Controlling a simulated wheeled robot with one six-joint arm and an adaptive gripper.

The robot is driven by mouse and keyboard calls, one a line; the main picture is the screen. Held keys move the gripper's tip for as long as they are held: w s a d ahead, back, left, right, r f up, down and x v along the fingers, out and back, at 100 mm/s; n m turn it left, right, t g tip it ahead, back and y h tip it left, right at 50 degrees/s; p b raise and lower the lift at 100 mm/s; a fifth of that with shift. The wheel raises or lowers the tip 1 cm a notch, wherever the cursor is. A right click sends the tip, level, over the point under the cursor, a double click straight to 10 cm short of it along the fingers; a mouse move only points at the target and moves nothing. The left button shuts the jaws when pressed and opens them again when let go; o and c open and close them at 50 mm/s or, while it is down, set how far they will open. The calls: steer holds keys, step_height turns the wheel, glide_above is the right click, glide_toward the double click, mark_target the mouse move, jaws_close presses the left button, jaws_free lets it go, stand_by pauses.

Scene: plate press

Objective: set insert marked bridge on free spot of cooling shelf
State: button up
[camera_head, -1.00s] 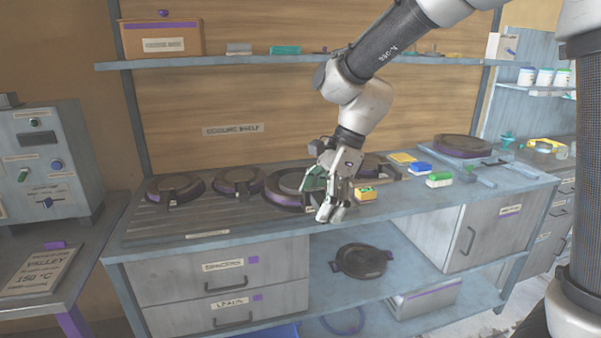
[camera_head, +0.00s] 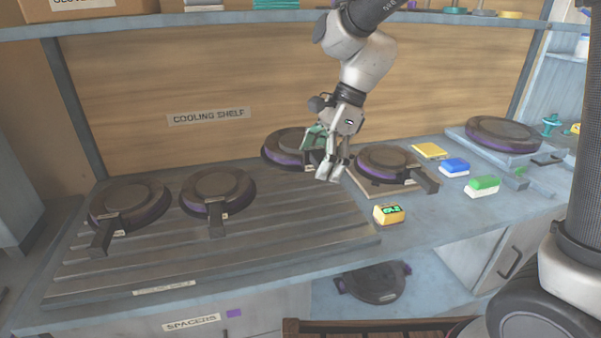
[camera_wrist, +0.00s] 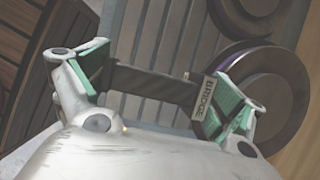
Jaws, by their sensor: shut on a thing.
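My gripper (camera_head: 333,174) is shut on the dark bar handle (camera_wrist: 150,84) of an insert marked BRIDGE; its label (camera_wrist: 204,98) shows beside one green finger pad in the wrist view. The insert's round dark body with a purple band (camera_head: 285,148) is partly hidden behind my gripper, toward the back right of the cooling shelf. I cannot tell whether it touches the shelf. The ridged cooling shelf (camera_head: 270,232) bears two other round inserts, one at the left (camera_head: 130,203) and one to its right (camera_head: 217,187). Their labels are too small to read.
The shelf's right and front part is bare. Another insert (camera_head: 388,162) rests on a board right of the shelf. A yellow block (camera_head: 389,215), a blue block (camera_head: 454,167) and a green block (camera_head: 482,186) lie on the bench. An upper shelf (camera_head: 250,16) runs above.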

steer(key=shift+w+f, duration=0.15)
steer(key=shift+f, duration=2.35)
steer(key=shift+w+f, duration=0.1)
steer(key=shift+f, duration=2.35)
steer(key=o, duration=1.2)
steer(key=shift+f, duration=0.1)
steer(key=shift+c, duration=0.2)
steer(key=v, duration=1.2)
